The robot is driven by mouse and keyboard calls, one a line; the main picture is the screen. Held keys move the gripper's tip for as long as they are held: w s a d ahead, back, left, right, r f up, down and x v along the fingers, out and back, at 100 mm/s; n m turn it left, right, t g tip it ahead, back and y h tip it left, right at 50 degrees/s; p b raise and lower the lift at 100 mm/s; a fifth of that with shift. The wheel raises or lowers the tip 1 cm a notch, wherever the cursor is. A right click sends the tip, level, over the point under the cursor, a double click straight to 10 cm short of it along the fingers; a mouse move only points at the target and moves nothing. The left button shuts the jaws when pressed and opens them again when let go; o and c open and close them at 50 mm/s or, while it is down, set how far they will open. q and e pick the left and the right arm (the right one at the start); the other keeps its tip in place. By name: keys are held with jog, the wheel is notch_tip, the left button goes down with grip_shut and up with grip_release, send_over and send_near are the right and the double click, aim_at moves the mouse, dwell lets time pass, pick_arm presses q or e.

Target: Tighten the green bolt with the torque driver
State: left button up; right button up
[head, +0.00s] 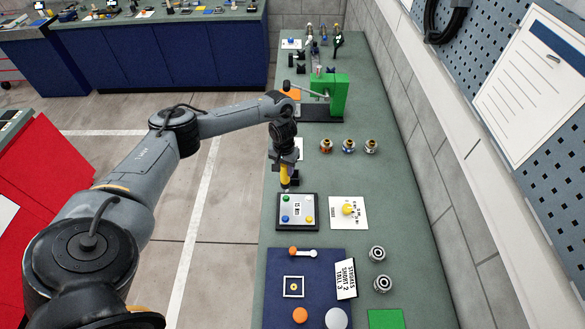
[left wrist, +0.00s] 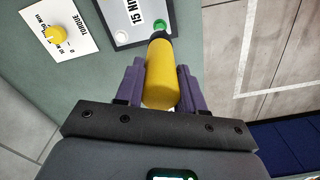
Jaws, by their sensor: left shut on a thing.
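My left gripper (head: 287,172) is shut on the yellow torque driver (head: 285,177), which also shows between the purple fingers in the left wrist view (left wrist: 160,82). The driver's dark tip end points toward the plate (head: 297,227), which is marked 15 Nm. The green bolt (head: 286,198) sits at the plate's far left corner. In the left wrist view the green bolt (left wrist: 158,23) shows just beyond the driver's dark end. I cannot tell whether they touch. Blue and yellow bolts (head: 309,219) are on the same plate. My right gripper is not in view.
A white torque card with a yellow knob (head: 348,209) lies right of the plate. A blue mat (head: 275,285) lies nearer. Several small round parts (head: 348,146) stand behind to the right, and a green fixture (head: 339,93) farther back. The bench's left edge is close to the plate.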

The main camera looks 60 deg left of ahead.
aim_at(285, 177)
pick_arm(q)
jog(key=shift+f+b, duration=2)
jog(key=shift+b, duration=0.45)
jog(key=shift+f, duration=0.6)
jog(key=shift+f, duration=0.25)
notch_tip(285, 177, up, 5)
jog(key=p, duration=0.6)
dwell(0.5)
